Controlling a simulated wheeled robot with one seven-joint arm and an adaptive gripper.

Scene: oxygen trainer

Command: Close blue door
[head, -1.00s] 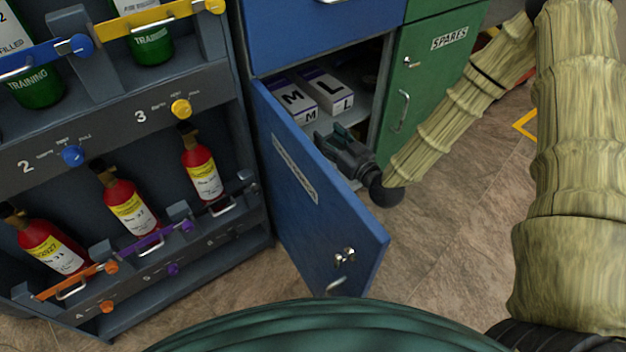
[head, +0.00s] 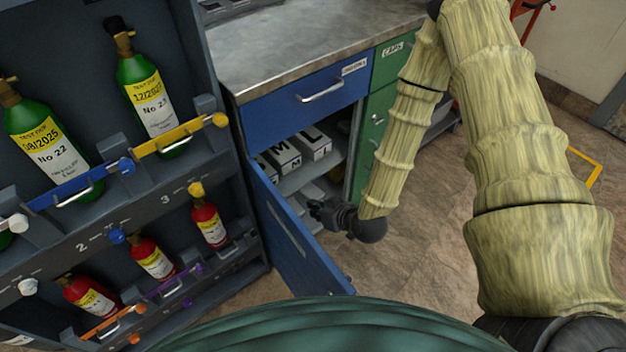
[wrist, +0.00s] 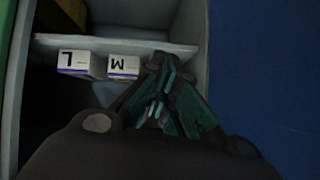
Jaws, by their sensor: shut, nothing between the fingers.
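The blue door (head: 293,240) of the lower cabinet stands wide open in the head view, swung out toward me beside the cylinder rack. In the wrist view the door (wrist: 262,80) fills the right side as a plain blue surface. My gripper (head: 318,212) is at the cabinet opening, on the inner side of the door. In the wrist view my gripper (wrist: 165,95) is shut and empty, its fingers pointing toward the shelf. I cannot tell whether it touches the door.
White boxes marked M (head: 283,154) and L (head: 315,143) stand on the cabinet shelf. A blue drawer (head: 310,98) above is shut. A green cabinet (head: 372,125) adjoins on the right. The rack (head: 185,215) with green and red cylinders stands close on the left. Floor on the right is clear.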

